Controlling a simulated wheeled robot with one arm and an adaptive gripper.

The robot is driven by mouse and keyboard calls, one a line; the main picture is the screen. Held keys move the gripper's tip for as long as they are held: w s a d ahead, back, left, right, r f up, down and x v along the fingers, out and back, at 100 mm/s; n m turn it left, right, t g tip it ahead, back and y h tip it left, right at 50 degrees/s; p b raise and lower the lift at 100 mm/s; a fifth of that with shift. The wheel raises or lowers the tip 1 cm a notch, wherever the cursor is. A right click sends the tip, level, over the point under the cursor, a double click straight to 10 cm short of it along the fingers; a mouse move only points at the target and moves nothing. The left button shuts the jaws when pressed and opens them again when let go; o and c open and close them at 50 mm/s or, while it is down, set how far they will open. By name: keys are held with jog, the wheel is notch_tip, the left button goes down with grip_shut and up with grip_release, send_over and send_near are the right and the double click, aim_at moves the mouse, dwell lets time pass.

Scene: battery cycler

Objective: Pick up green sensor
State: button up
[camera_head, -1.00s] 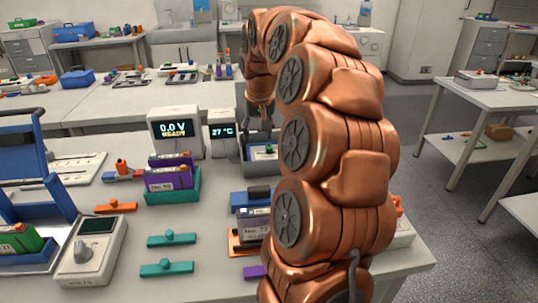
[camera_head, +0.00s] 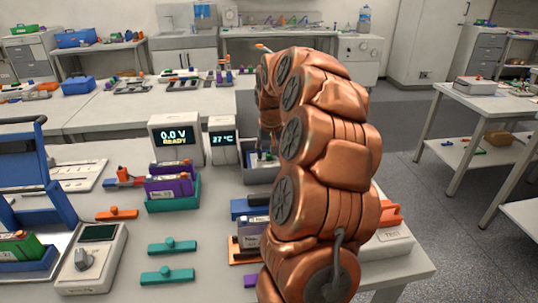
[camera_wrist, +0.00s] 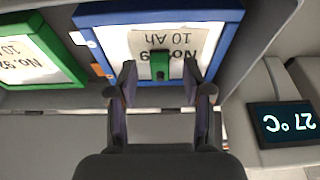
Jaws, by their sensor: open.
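A small dark green block (camera_wrist: 162,68), which looks like the green sensor, shows in the wrist view in front of a blue-edged battery (camera_wrist: 232,45) with a "10 Ah" label. My gripper (camera_wrist: 164,85) is open, with one finger on each side of the block in the picture. I cannot tell whether the fingers touch it. In the head view my copper arm hides my gripper and much of the grey bin (camera_head: 262,174) it reaches toward.
A green-edged battery (camera_wrist: 70,68) is beside the blue one. The 27 °C display (camera_head: 223,151) stands close to the bin, beside the 0.0 V unit (camera_head: 176,140). Two teal pieces (camera_head: 172,246) (camera_head: 168,276) lie on the front table. A TEST unit (camera_head: 392,243) stands at right.

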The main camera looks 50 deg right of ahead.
jog(key=shift+f, duration=0.15)
grip_shut()
dwell(0.4)
jog(key=shift+w, duration=0.1)
jog(key=shift+r+b, duration=0.45)
jog(key=shift+r, duration=1.4)
jog(key=s+a+b, duration=0.1)
jog(key=s+a, duration=0.2)
jog(key=a, duration=0.4)
jog(key=s+a+r+b, duration=0.1)
jog(key=s+a, duration=0.2)
jog(key=a, duration=0.4)
jog(key=shift+a+r, duration=0.2)
jog(key=shift+a, duration=0.2)
